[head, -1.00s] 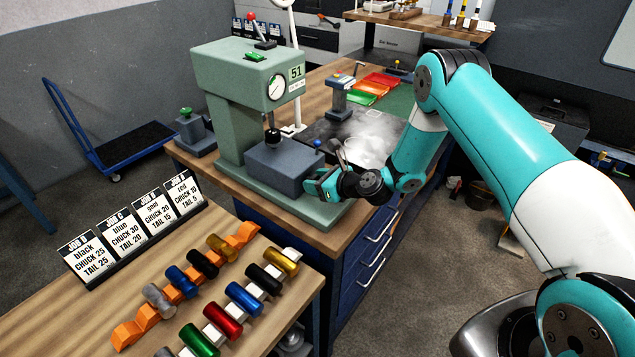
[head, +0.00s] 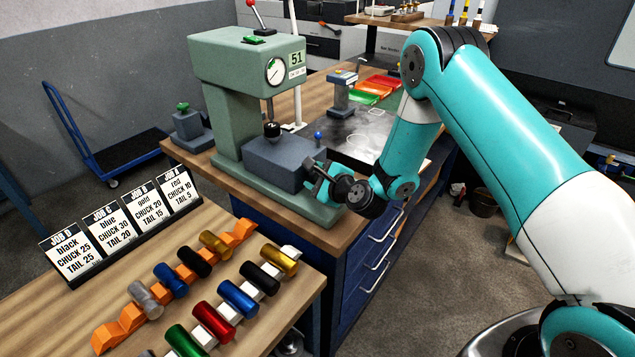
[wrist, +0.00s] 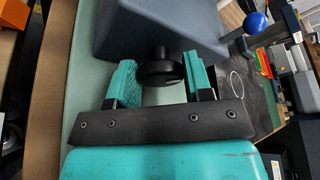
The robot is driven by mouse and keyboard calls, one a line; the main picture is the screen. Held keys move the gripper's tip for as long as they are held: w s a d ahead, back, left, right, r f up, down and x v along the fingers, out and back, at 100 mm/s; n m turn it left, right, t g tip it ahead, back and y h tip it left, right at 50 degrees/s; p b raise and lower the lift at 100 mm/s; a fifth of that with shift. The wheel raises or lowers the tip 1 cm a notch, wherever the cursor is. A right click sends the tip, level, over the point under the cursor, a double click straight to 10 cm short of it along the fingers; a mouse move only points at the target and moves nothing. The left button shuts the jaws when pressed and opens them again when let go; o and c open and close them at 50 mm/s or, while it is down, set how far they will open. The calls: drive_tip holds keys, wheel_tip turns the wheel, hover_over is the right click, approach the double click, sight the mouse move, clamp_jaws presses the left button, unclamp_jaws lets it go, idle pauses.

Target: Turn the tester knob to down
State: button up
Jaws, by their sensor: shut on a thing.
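The tester (head: 232,130) is a green press-like machine with a dial gauge and a "51" label, standing on the wooden bench. A grey-blue block (head: 285,162) sits low at its front. The tester knob (wrist: 160,70) is a round black knob on the face of this block, seen in the wrist view. My gripper (wrist: 160,78) is shut on the knob, one teal finger on each side. In the head view my gripper (head: 318,180) is at the block's front right and hides the knob.
A blue ball-topped handle (wrist: 256,22) stands close to the block. A job card rack (head: 120,232) and several coloured cylinders on orange and white holders are on the near table.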

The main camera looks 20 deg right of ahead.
drive_tip(key=shift+n+b, duration=0.3)
idle(0.4)
drive_tip(key=o, duration=0.9)
drive_tip(key=shift+d, duration=0.1)
